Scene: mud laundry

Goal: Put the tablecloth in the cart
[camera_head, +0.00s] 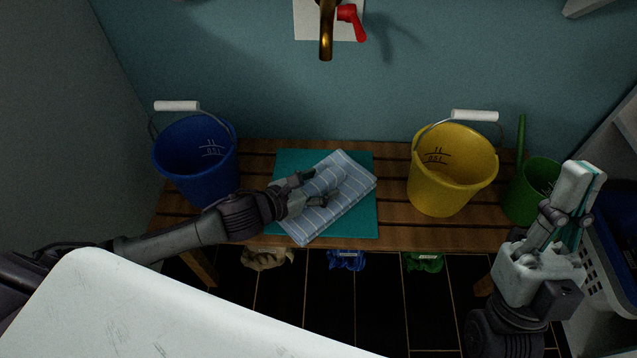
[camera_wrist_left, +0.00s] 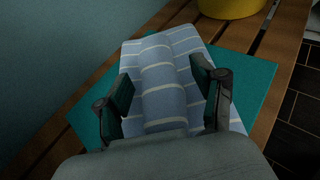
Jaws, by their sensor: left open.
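The tablecloth (camera_head: 348,205) is folded, light blue with white stripes. It lies at an angle on a teal mat (camera_head: 360,165) on the slatted wooden bench. My left gripper (camera_head: 318,190) is open over the cloth. In the left wrist view, the gripper's fingers (camera_wrist_left: 163,92) stand either side of a raised roll of the tablecloth (camera_wrist_left: 162,70); whether they touch it I cannot tell. My right gripper (camera_head: 577,190) is raised at the right, away from the cloth. What looks like the cart, a white perforated basket (camera_head: 597,285), is at the right edge, partly hidden and cut off.
A blue bucket (camera_head: 184,160) stands left of the mat. A yellow bucket (camera_head: 440,190) and a green watering can (camera_head: 520,195) stand to the right. A brass tap (camera_head: 326,35) hangs above. A white surface (camera_head: 150,310) fills the lower left.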

